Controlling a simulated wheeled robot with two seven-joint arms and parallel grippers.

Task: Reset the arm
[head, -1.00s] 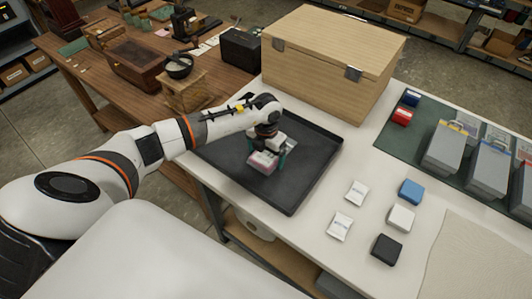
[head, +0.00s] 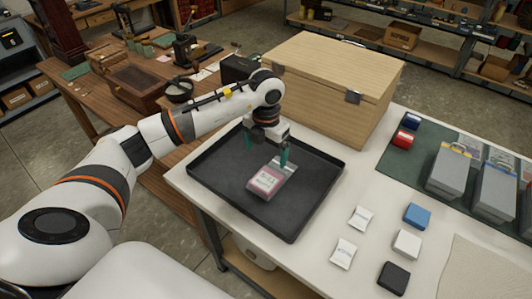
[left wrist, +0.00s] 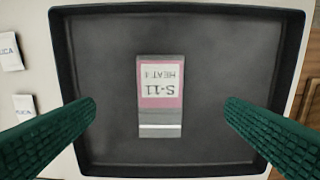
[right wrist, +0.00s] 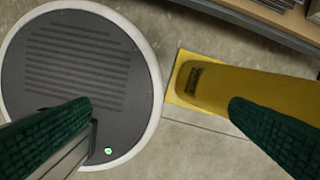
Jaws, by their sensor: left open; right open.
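My left gripper (head: 266,153) is open and empty above the black tray (head: 205,180), with its green fingers apart. A small box with a pink and white label (head: 266,180) lies in the tray just below the fingers. In the left wrist view the box (left wrist: 160,95) lies between the two spread fingertips (left wrist: 160,112), and its label reads S-11. My right gripper (right wrist: 160,112) shows only in the right wrist view. It is open and empty, with floor below it.
A large wooden case (head: 330,85) stands behind the tray. White packets (head: 343,253) and blue, white and black boxes (head: 393,277) lie to the right. Grey boxes (head: 448,172) stand on a green mat. Below my right gripper are a round grey-topped object (right wrist: 75,75) and a yellow object (right wrist: 215,85).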

